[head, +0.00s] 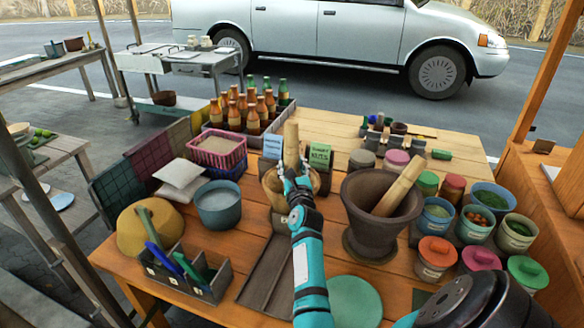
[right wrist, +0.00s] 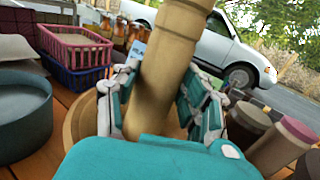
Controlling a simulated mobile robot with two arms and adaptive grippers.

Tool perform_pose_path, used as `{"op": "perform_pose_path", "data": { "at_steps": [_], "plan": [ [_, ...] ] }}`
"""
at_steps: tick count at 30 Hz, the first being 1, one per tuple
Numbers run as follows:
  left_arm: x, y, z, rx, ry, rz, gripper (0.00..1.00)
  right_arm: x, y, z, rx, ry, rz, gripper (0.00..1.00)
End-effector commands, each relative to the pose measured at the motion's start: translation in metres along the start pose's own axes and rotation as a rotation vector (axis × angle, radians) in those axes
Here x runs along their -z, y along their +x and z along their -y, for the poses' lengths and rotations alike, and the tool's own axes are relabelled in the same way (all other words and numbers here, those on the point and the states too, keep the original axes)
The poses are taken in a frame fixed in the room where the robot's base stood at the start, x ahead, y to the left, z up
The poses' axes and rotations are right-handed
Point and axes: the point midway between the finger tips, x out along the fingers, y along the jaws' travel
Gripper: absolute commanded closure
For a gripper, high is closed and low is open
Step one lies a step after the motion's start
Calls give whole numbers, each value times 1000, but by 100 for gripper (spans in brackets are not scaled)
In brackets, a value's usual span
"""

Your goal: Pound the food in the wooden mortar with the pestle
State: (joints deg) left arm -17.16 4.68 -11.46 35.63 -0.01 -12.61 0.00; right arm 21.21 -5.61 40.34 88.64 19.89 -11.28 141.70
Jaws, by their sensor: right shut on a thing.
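My right gripper (head: 293,182) is shut on a light wooden pestle (head: 291,143), which stands nearly upright. In the right wrist view the pestle (right wrist: 172,60) rises between the two fingers (right wrist: 165,105). The wooden mortar (head: 270,182) is at the table's middle, partly hidden behind my gripper and arm; its rim (right wrist: 78,122) shows at the left in the right wrist view. The pestle's lower end is hidden, so I cannot tell if it touches the food. The food inside is not visible. My left gripper is not in view.
A dark clay mortar (head: 368,220) with its own pestle (head: 402,184) stands close on the right. A blue-grey bowl (head: 219,208), pink basket (head: 217,150) and pen box (head: 190,277) are left. Two small signs (head: 320,155) and bottles (head: 255,108) stand behind. Lidded jars (head: 436,256) fill the right.

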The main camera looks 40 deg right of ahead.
Motion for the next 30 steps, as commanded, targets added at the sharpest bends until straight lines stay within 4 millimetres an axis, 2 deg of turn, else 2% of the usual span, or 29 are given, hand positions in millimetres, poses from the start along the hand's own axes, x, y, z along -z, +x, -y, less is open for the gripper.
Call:
{"op": "perform_pose_path", "data": {
  "at_steps": [15,17,24,25,30],
  "plan": [
    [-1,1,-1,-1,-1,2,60,-1,0,0,1,1,4,100],
    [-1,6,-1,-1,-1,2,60,5,0,0,1,1,4,100],
    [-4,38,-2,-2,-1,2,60,46,-2,0,2,1,4,100],
    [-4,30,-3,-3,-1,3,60,36,-2,0,2,2,6,100],
    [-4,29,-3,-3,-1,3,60,36,-2,0,1,1,3,100]
  ]
}}
